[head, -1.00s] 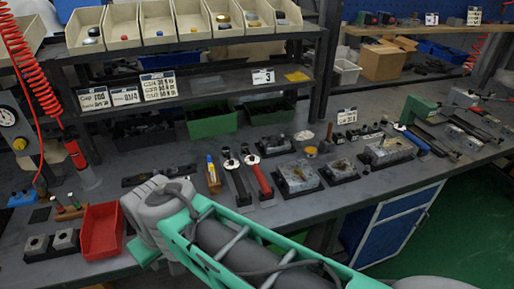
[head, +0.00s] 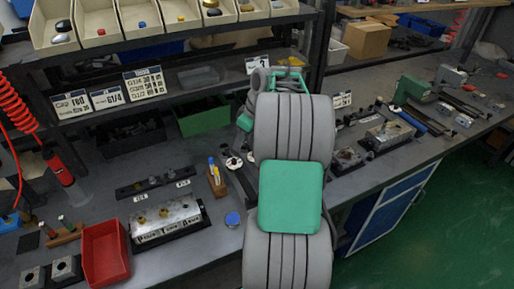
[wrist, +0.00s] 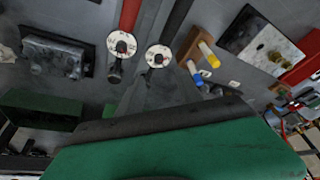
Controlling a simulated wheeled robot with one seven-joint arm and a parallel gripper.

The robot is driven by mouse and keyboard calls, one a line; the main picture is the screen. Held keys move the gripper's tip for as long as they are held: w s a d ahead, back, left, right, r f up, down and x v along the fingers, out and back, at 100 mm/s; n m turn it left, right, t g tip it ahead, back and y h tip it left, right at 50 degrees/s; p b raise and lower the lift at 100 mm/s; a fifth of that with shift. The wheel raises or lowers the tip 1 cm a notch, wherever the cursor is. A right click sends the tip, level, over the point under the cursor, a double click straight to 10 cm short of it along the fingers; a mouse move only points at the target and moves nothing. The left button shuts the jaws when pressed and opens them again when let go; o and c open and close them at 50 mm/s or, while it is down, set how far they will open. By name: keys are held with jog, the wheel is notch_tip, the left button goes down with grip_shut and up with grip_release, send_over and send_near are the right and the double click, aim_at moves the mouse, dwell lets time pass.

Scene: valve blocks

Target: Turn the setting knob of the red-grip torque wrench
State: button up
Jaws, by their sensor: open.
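The red-grip torque wrench (wrist: 130,16) lies on the bench in the wrist view, its red handle running off the top edge. Its round head with a white dial and dark knob (wrist: 121,45) shows clearly at upper left. A black-grip wrench (wrist: 178,18) lies beside it to the right, with a similar dial (wrist: 158,56). In the head view my arm hides most of both wrenches; the red-grip wrench's dial (head: 251,157) shows at the arm's left edge.
A wooden block with yellow and blue pieces (wrist: 196,54) stands near the wrenches. A valve block (wrist: 55,56) lies left of them in the wrist view. A large green surface (wrist: 190,155) fills its bottom. The shelf with bins (head: 100,30) rises behind the bench.

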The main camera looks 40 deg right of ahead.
jog(key=s+d+f, duration=0.2)
jog(key=d+f, duration=0.1)
jog(key=d, duration=0.5)
jog(key=shift+n, duration=0.5)
jog(key=p+x, duration=0.1)
jog(key=x, duration=0.6)
jog(key=shift+w+f, duration=0.1)
jog(key=shift+w, duration=0.05)
jog(key=shift+c, duration=0.4)
grip_shut()
